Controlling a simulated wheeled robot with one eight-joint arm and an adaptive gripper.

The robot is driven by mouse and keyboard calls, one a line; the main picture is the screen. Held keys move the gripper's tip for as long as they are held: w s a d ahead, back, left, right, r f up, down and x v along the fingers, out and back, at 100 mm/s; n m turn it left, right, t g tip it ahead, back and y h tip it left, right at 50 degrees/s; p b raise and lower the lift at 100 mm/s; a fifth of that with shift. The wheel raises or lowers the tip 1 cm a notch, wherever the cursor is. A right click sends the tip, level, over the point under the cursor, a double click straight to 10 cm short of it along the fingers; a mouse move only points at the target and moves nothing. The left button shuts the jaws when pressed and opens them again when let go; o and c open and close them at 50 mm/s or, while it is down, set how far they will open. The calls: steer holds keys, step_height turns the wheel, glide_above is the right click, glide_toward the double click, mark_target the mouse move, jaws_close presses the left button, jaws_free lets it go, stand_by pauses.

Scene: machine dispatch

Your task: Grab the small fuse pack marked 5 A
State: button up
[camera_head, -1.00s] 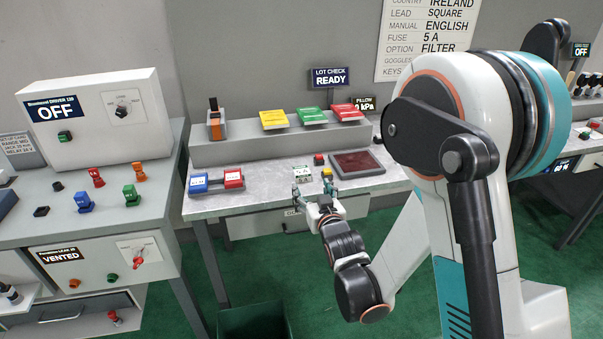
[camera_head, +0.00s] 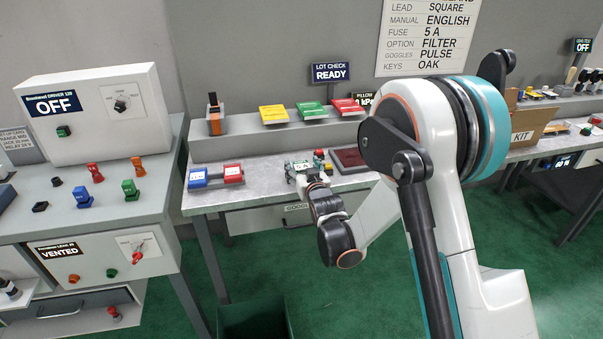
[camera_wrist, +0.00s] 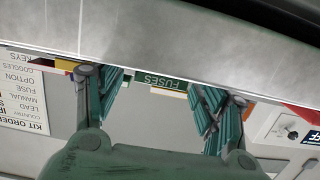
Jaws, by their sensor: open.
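The small fuse pack marked 5 A (camera_head: 302,165) is a pale block with a dark-lettered label. It sits on the grey worktop in the head view. My gripper (camera_head: 308,174) is open right beside it, its dark wrist in front of the worktop edge. Whether the fingers straddle the pack is too small to tell. In the wrist view my gripper (camera_wrist: 158,100) shows as two spread teal fingers. An upside-down green FUSES label (camera_wrist: 160,81) shows beyond and between them. No pack is clear in that view.
A small red piece (camera_head: 319,154) and a yellow one (camera_head: 328,168) stand close right of the pack. A dark red tray (camera_head: 348,160) lies further right. The blue and red pair (camera_head: 215,177) lies left. The raised shelf (camera_head: 250,144) runs behind. The notice (camera_head: 430,40) reads FUSE 5 A.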

steer(key=shift+w, duration=0.1)
steer(key=shift+c, duration=0.2)
steer(key=c, duration=1.1)
steer(key=shift+r, duration=0.1)
